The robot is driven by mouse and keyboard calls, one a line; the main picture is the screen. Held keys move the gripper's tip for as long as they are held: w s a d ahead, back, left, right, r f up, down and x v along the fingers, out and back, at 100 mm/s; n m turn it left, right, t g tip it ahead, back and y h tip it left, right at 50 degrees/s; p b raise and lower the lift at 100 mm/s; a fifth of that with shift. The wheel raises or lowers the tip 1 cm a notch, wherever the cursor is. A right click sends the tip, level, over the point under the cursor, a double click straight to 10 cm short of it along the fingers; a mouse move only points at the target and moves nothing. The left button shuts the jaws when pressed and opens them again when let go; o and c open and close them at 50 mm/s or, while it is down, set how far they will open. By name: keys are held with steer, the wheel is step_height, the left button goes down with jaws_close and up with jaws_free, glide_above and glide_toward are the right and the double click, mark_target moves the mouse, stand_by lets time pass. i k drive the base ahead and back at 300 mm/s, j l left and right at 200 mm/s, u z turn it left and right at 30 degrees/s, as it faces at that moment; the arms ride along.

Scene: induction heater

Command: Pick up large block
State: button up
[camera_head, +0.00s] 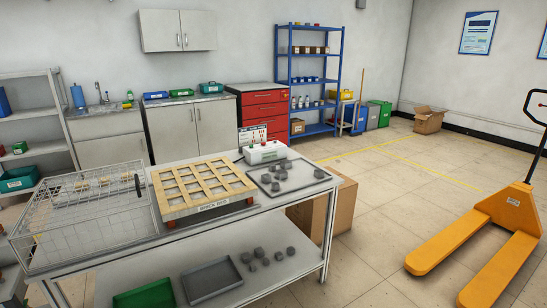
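Several small grey blocks (266,178) lie on a flat grey tray (302,187) at the right end of the workbench top. More grey blocks (259,254) of various sizes lie loose on the lower shelf, right of a grey bin. They are small in the picture, and I cannot tell for certain which one is the large block. My gripper and arm are not in view.
On the bench (135,253), a wire basket (85,235) stands left and a wooden grid frame (201,184) in the middle.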

mark_target(285, 164)
steer(key=i, duration=2.15)
steer(key=i+l+u, duration=0.25)
steer(key=i, duration=0.55)
steer(key=i+j, duration=0.05)
steer(key=j, duration=0.05)
